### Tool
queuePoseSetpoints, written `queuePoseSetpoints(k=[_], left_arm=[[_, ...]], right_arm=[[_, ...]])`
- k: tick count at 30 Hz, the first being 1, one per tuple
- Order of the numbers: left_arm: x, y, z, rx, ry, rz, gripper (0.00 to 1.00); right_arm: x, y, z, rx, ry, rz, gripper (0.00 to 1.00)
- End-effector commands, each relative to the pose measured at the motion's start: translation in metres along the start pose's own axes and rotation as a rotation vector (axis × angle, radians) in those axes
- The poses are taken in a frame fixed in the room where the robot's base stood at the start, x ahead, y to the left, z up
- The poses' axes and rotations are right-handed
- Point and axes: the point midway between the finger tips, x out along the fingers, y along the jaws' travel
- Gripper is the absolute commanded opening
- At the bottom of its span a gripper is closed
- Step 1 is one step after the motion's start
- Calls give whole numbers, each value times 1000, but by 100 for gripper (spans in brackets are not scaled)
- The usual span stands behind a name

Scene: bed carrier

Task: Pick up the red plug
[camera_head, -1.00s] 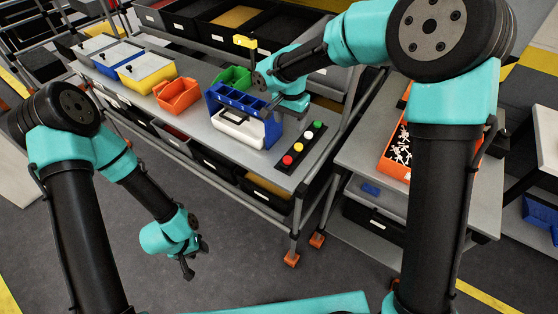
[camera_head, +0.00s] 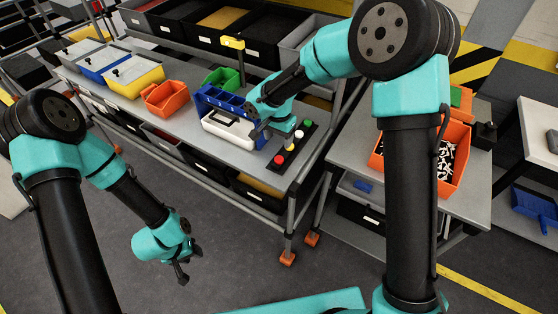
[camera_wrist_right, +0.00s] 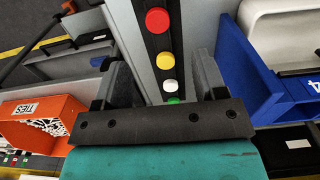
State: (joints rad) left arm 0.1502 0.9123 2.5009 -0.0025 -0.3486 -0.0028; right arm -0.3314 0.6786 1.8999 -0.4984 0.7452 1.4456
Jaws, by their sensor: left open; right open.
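The red plug (camera_head: 279,160) is the nearest of several round coloured plugs on a black strip on the grey bench. It also shows at the top of the right wrist view (camera_wrist_right: 158,20). The yellow plug (camera_wrist_right: 165,61), the white plug (camera_wrist_right: 170,86) and a partly hidden green plug (camera_wrist_right: 174,100) follow in line. My right gripper (camera_wrist_right: 163,80) is open and empty above the strip, its fingers on either side of the yellow and white plugs; the red plug lies beyond the fingertips. My left gripper (camera_head: 182,274) is open and empty over the floor.
A blue caddy (camera_head: 222,98) with a white case (camera_head: 228,132) stands beside the strip. Orange (camera_head: 166,98), yellow (camera_head: 138,80) and green (camera_head: 219,78) bins stand farther left. An orange bin (camera_head: 455,160) sits on the side table.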

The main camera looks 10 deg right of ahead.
Motion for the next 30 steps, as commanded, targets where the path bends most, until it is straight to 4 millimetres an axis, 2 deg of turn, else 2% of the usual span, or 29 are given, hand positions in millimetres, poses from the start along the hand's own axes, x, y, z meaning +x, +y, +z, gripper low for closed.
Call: queuePoseSetpoints(k=[3, 7, 22, 30], left_arm=[[0, 0, 0, 0, 0, 0, 43], [0, 0, 0, 0, 0, 0, 43], [0, 0, 0, 0, 0, 0, 43], [0, 0, 0, 0, 0, 0, 43]], right_arm=[[21, 1, 1, -1, -2, 3, 65], [37, 1, 0, 1, -1, 2, 65], [46, 1, 1, -1, -1, 1, 65], [81, 4, 3, -1, -2, 3, 65]])
